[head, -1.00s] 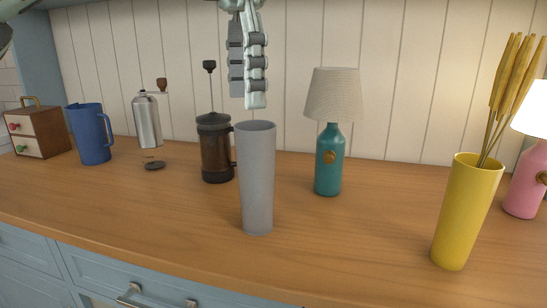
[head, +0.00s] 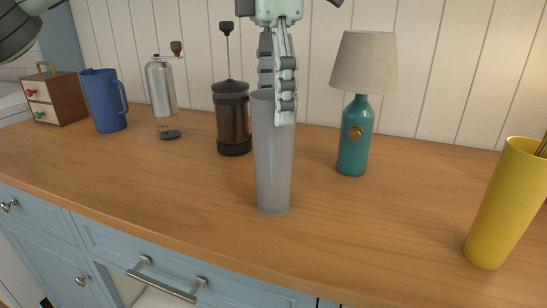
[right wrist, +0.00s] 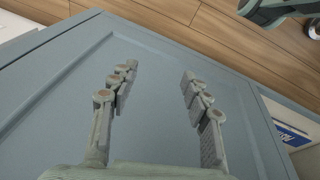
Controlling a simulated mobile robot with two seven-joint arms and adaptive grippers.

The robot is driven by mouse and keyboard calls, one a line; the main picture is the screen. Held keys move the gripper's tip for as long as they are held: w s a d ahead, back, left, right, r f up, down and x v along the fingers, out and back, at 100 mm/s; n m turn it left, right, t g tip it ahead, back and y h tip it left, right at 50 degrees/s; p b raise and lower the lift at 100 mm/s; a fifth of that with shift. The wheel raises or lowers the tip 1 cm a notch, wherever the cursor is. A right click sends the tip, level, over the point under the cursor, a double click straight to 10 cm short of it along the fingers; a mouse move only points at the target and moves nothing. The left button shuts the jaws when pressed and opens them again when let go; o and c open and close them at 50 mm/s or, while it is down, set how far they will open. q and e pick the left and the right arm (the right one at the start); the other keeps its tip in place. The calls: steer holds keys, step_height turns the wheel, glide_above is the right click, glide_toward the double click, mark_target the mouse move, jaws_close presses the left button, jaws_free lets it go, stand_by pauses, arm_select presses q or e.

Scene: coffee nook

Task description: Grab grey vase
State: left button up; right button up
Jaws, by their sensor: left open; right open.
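The grey vase (head: 273,165) stands upright on the wooden counter, near the middle of the head view. My left gripper (head: 276,102) points down at the vase's top and is open. One finger overlaps the front right of the rim; the other is partly hidden, and I cannot tell whether it is inside or behind the vase. The vase still rests on the counter. My right gripper (right wrist: 160,78) is open and empty in the right wrist view, in front of a blue-grey panel.
A French press (head: 233,118) stands close behind the vase at left, and a teal lamp (head: 354,140) behind at right. A yellow vase (head: 500,215) is at far right. A grinder (head: 161,90), blue pitcher (head: 103,105) and small drawer box (head: 60,100) stand left. The counter front (head: 180,200) is clear.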

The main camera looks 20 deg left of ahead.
arm_select(q)
steer(key=shift+f, duration=0.15)
jaws_close()
stand_by(0.5)
